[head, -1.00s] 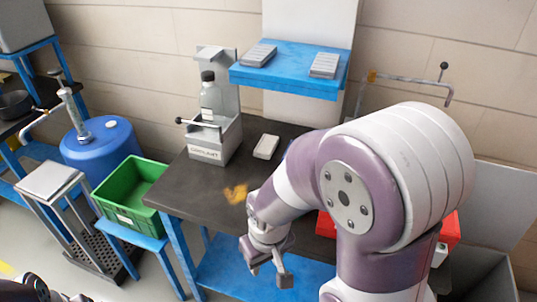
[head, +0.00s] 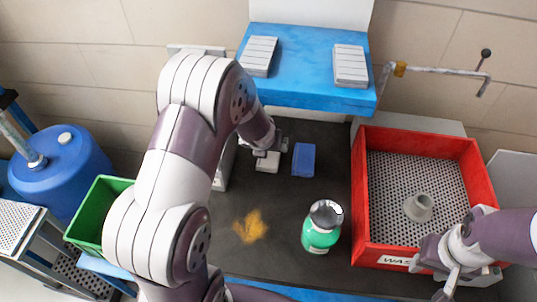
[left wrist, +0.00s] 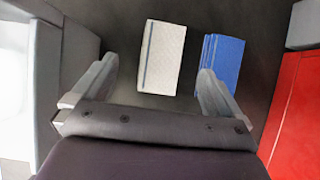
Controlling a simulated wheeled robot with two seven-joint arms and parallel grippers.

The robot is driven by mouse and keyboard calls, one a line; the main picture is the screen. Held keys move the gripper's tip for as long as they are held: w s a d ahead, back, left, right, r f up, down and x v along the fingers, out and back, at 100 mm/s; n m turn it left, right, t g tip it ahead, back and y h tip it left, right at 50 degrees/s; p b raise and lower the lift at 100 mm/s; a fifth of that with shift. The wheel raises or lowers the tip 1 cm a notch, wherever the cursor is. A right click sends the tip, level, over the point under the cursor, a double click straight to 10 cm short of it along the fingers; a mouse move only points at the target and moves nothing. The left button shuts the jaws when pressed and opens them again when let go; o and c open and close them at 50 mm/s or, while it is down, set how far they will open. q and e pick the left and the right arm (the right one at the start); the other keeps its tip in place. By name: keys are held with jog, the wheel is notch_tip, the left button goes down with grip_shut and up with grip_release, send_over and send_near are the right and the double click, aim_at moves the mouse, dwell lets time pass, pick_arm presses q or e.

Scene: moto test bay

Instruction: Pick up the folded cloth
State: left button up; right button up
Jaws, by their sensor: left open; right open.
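A white folded cloth (head: 267,161) lies on the dark table top. A blue folded cloth (head: 304,160) lies just to its right. My left gripper (head: 268,147) is over the white one, partly hiding it in the head view. In the left wrist view the white cloth (left wrist: 162,57) lies ahead between the open fingers, and the blue cloth (left wrist: 219,62) is beyond the right finger. I cannot tell whether the fingers touch either. My right gripper (head: 467,280) is open and empty by the front right corner of the red crate.
The red crate (head: 360,200) with a perforated floor and a grey part (head: 418,206) stands right. A green bottle (head: 321,230) and a yellow stain (head: 250,226) are in front of the cloths. A blue shelf (head: 308,90) overhangs behind. A green bin (head: 98,205) is left.

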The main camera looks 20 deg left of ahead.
aim_at(269, 153)
pick_arm(q)
jog(key=shift+x, duration=0.9)
jog(key=shift+s+d+f, duration=0.15)
jog(key=shift+s+d, duration=0.25)
jog(key=shift+s, duration=0.35)
jog(key=x, duration=0.6)
jog(key=shift+w+a+b, duration=0.1)
jog(key=shift+w+b, duration=0.1)
jog(key=shift+b, duration=0.15)
jog(key=shift+s+r, duration=0.3)
jog(key=shift+s, duration=0.05)
jog(key=c, duration=0.4)
jog(key=shift+f, duration=0.1)
jog(key=c, duration=0.7)
pick_arm(e)
jog(key=shift+s+d+f, duration=0.2)
jog(key=shift+s, duration=0.35)
jog(key=shift+s+d+f, duration=0.15)
jog(key=shift+s, duration=0.35)
